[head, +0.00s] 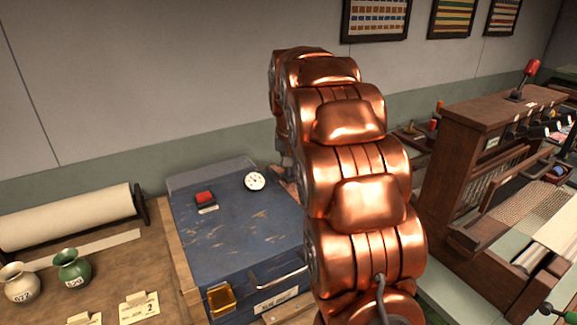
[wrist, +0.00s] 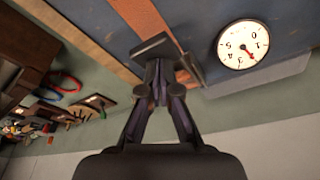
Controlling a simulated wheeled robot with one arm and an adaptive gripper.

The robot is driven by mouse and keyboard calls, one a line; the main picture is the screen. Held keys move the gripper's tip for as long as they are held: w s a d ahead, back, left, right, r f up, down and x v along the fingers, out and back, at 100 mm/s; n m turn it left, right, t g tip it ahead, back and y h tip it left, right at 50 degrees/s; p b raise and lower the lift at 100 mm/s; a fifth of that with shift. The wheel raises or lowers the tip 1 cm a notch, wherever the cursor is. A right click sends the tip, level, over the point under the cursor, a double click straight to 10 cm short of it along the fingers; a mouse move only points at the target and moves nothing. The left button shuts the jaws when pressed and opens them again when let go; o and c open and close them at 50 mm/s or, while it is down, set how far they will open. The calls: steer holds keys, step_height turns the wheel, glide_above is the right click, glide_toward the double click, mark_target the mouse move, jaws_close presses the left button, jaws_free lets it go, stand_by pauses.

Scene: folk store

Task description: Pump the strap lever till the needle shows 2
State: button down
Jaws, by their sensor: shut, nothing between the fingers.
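The blue case (head: 235,225) has a white round gauge (head: 255,181) on its top, at the back right. In the wrist view the gauge (wrist: 243,45) appears upside down; its red needle points to the lower right in that picture, and I cannot read the value surely. An orange-brown strap-like band (wrist: 145,20) runs along the blue surface toward my gripper (wrist: 163,72). My gripper is shut, its fingertips beside the band and left of the gauge. A dark flat bar (wrist: 150,47) shows at the fingertips; I cannot tell whether it is the strap lever. My arm hides this spot in the head view.
A red button (head: 204,197) sits on the case left of the gauge, with a metal handle (head: 278,279) on its front. Green (head: 73,267) and cream (head: 20,283) vases and a paper roll (head: 65,215) stand left. A wooden loom (head: 470,150) stands right.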

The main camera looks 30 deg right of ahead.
steer(key=shift+r, duration=0.1)
steer(key=w+d+p+v, duration=0.1)
steer(key=p+v, duration=0.1)
steer(key=v, duration=0.6)
steer(key=shift+w+r, duration=0.2)
steer(key=shift+r, duration=0.3)
stand_by(0.8)
steer(key=s+a+f+n+g+y, duration=0.1)
steer(key=s+a+f+n+g, duration=0.3)
steer(key=s+a, duration=1.1)
steer(key=s+a+f+n, duration=0.1)
steer(key=s+a+f, duration=0.2)
steer(key=s, duration=0.4)
steer(key=s+a+f+n, duration=0.1)
steer(key=s+a+f, duration=0.2)
steer(key=s, duration=0.4)
steer(key=s+a+f+n, duration=0.1)
steer(key=s+a+f, duration=0.2)
steer(key=s, duration=0.5)
steer(key=shift+f+y, duration=0.3)
steer(key=shift+f, duration=0.15)
stand_by(1.6)
